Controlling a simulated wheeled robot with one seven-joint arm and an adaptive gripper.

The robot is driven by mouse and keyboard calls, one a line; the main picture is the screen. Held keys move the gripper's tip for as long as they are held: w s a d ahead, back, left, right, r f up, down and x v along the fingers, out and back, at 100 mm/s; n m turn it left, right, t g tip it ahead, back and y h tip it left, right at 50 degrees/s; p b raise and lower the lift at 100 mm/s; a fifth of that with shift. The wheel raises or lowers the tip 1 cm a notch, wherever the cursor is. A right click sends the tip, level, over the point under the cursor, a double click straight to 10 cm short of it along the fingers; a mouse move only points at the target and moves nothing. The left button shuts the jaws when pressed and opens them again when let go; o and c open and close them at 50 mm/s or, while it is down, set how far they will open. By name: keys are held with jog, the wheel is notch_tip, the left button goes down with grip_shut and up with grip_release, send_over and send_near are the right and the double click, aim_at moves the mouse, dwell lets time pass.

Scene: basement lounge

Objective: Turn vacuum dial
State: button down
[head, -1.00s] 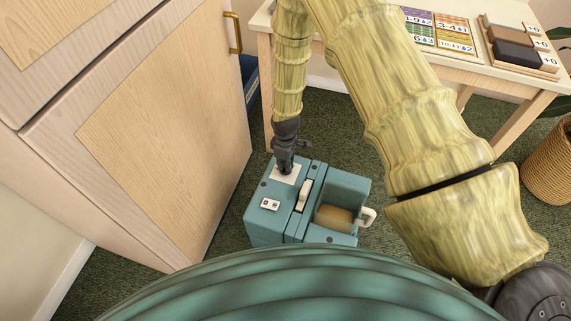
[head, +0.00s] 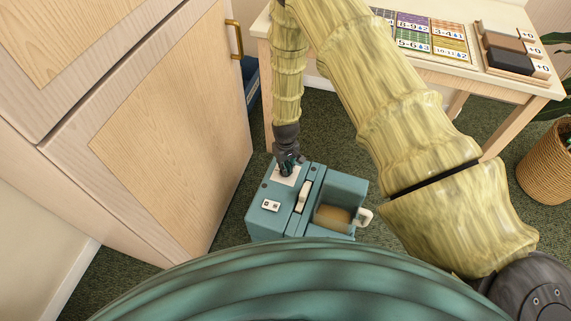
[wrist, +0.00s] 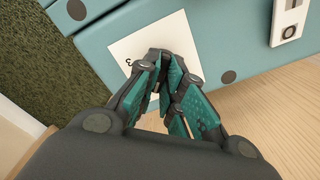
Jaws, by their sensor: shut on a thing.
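The teal vacuum (head: 262,225) stands on the floor beside the cabinet. A white square plate (head: 279,181) lies on its top at the far left. In the wrist view the plate (wrist: 178,35) shows a small printed 3. My gripper (head: 287,171) points down over this plate. Its fingers (wrist: 163,70) are closed together at the plate, around the dial's place. The dial itself is hidden by the fingers, so its setting cannot be read.
A white switch (head: 270,205) sits nearer on the vacuum's top; a white wheel (head: 303,196) and an open bay lie to its right. A wooden cabinet (head: 165,150) stands close on the left. A table (head: 480,73) with cards stands behind.

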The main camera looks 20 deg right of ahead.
jog(key=shift+s+f+m+p, duration=0.15)
jog(key=shift+m+p, duration=0.3)
jog(key=shift+m, duration=1.55)
jog(key=shift+a, duration=0.1)
jog(key=c, duration=0.9)
grip_release()
jog(key=shift+o, duration=0.2)
jog(key=shift+r, duration=0.75)
notch_tip(320, 180, up, 11)
jog(key=shift+f, duration=0.2)
